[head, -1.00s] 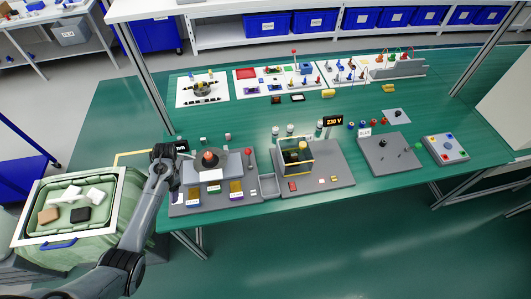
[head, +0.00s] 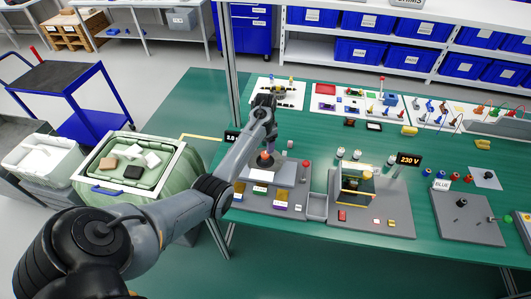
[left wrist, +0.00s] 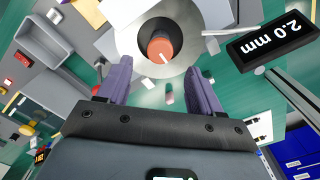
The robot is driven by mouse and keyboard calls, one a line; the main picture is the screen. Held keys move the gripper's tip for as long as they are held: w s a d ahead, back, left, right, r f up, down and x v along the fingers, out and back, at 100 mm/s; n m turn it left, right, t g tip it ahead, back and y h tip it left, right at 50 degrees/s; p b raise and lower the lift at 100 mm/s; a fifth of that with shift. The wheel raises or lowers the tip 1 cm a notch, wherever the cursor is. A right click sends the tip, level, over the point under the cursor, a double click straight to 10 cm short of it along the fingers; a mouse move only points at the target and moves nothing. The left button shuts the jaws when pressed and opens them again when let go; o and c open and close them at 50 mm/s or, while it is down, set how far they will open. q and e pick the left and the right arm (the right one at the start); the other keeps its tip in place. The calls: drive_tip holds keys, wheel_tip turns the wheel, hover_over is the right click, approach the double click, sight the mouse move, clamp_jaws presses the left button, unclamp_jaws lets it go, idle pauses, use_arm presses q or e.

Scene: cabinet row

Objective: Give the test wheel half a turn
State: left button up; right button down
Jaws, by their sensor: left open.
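The test wheel appears to be a round grey metal disc with an orange-red hub; the hub (head: 266,160) shows on the grey stand at the near left of the bench. My left gripper (head: 269,143) is over the stand, close to the hub. In the left wrist view its two purple fingers (left wrist: 158,68) are apart with nothing between them, and the hub is just beyond the tips. My right gripper is not in view.
A "2.0 mm" display (left wrist: 273,45) stands beside the disc. A red-knobbed lever (head: 305,166) is right of the stand. A grey bin (head: 317,205) and a clear-sided box (head: 357,183) are farther right. A green crate (head: 93,170) with blocks stands left of the bench.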

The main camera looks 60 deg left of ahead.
sight(265, 154)
use_arm(q)
drive_tip(key=shift+f+b, duration=0.3)
drive_tip(key=shift+f, duration=2.6)
drive_tip(key=shift+c, duration=0.3)
drive_tip(key=c, duration=1)
drive_tip(key=shift+r, duration=0.1)
